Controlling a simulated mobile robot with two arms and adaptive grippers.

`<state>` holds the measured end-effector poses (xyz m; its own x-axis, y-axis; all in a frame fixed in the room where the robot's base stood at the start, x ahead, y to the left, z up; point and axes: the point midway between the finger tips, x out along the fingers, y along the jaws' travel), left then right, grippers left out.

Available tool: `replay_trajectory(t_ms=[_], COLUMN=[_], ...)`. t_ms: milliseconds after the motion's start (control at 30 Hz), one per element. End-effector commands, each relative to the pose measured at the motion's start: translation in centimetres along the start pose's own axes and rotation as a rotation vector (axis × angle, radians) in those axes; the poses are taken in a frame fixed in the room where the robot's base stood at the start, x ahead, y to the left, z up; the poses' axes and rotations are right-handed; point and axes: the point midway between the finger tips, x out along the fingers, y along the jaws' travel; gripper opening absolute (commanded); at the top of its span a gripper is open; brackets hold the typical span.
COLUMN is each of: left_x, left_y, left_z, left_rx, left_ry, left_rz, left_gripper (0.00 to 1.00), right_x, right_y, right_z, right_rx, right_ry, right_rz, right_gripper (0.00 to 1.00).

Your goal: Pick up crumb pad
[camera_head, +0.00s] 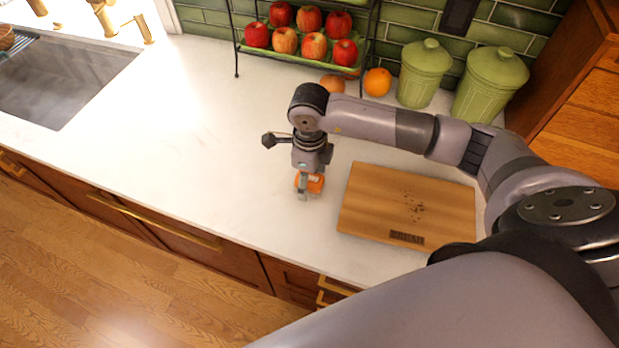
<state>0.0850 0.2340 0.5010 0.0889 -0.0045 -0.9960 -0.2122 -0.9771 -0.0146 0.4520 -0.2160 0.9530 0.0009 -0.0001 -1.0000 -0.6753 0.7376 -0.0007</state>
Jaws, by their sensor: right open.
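A small orange pad (315,183), which I take to be the crumb pad, is on the white counter left of the cutting board. My right gripper (305,188) points down right at the pad, with its fingers in front of and beside it. The gripper is open, and its fingers and wrist hide part of the pad. I cannot tell whether the fingers touch it. A wooden cutting board (375,190) with dark crumbs (413,208) on it lies to the right. My left gripper is not in view.
A rack of apples (285,40) stands at the back wall. An orange (377,82) and two green canisters (424,75) are behind my right arm. A sink (60,80) is at the far left. The counter between sink and pad is clear.

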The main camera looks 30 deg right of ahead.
Motion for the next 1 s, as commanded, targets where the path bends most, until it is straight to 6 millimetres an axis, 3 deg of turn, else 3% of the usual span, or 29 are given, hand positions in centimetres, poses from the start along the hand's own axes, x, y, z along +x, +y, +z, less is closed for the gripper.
replay_trajectory(t_ms=[167,867,1000], left_x=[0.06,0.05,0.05], left_y=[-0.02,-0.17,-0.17], left_z=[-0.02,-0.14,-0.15], left_rx=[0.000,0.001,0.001], left_ry=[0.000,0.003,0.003], left_rz=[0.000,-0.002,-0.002], left_gripper=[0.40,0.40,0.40], right_x=[0.04,0.03,0.04], right_y=[0.01,0.02,0.03], right_z=[0.01,-0.02,-0.03], right_rx=[0.000,0.000,0.000], right_ry=[0.000,0.001,0.001], right_rz=[0.000,0.001,0.001], right_gripper=[0.64,0.18,0.16])
